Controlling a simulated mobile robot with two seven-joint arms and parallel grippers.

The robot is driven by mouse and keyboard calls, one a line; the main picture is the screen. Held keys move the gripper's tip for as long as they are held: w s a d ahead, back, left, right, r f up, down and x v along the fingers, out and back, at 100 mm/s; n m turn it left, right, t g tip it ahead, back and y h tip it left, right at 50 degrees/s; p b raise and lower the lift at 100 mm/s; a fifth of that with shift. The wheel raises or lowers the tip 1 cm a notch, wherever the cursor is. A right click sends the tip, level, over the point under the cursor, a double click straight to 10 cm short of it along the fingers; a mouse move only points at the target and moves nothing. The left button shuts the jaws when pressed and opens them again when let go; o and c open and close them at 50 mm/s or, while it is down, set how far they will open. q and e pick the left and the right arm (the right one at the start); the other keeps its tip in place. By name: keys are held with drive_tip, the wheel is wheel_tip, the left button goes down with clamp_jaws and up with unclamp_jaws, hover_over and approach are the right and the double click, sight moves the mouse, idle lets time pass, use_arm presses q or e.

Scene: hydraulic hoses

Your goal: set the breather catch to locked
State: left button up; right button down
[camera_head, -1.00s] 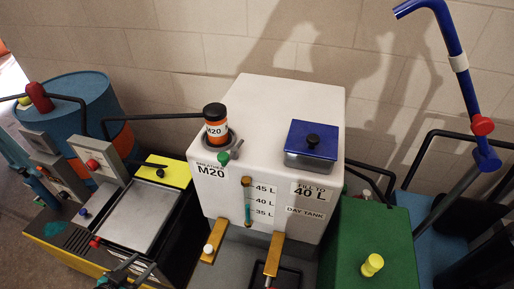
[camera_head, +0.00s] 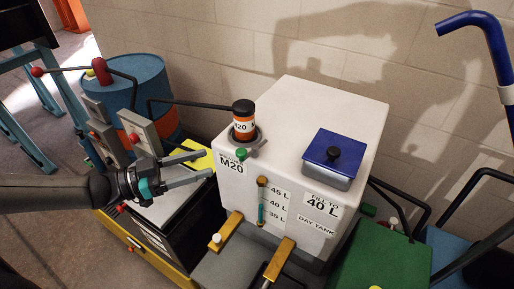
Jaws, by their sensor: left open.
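My left gripper (camera_head: 205,165) comes in from the left, open and empty. Its two fingers point right toward the catch and stop short of it, apart from the tank. My right gripper is not in view.
A blue-lidded filler box (camera_head: 333,152) with a black knob sits on the tank's right. A blue drum (camera_head: 145,85) and grey boxes stand behind my left arm. A green box (camera_head: 385,258) and a blue pipe (camera_head: 490,45) are at the right.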

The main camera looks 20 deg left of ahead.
sight(254, 149)
use_arm(q)
drive_tip(key=p+x, duration=0.1)
drive_tip(key=x, duration=1.2)
drive_tip(key=shift+w+d, duration=0.2)
clamp_jaws()
